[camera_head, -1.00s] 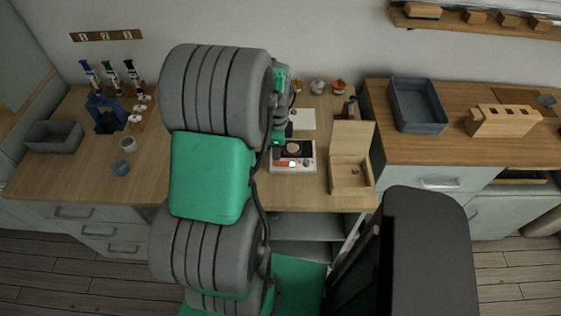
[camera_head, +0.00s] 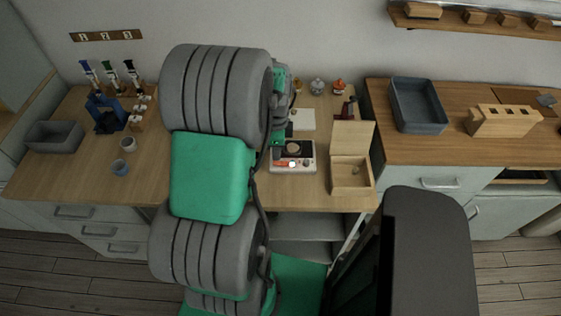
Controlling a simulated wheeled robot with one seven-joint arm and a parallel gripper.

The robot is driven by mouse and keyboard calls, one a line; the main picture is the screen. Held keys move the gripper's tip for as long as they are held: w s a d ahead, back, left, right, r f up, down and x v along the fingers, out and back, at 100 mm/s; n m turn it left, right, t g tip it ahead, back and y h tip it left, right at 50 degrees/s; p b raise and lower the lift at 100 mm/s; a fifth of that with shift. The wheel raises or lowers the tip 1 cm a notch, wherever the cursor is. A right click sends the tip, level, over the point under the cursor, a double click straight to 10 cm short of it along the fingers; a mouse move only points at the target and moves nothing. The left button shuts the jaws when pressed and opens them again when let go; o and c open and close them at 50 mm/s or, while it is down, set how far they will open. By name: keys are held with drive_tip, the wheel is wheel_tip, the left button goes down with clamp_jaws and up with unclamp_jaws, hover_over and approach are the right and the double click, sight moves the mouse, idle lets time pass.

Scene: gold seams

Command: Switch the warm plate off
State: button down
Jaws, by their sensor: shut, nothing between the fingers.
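The warm plate (camera_head: 307,164) is a white, box-shaped unit on the wooden counter, right of my arm. Its dark top carries a round brownish item (camera_head: 293,147). Its front strip shows an orange-red mark and a bright whitish-red spot, which looks lit. My gripper (camera_head: 277,156) points down at the plate's left edge, close to the left end of the front strip. It is shut and empty. Whether its tips touch the plate is not clear. The switch's exact position is too small to tell.
An open wooden box (camera_head: 350,174) stands just right of the plate. Small jars (camera_head: 317,87) stand behind it. A blue-grey bin (camera_head: 418,106) and a slotted wooden block (camera_head: 503,121) are on the right counter. A grey tray (camera_head: 54,137) and cups are at the left.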

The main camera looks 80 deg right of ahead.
sight(277, 162)
drive_tip(key=shift+f+b, duration=0.9)
drive_tip(key=shift+f, duration=0.4)
idle(0.7)
drive_tip(key=shift+r+p, duration=2.55)
drive_tip(key=shift+r, duration=0.95)
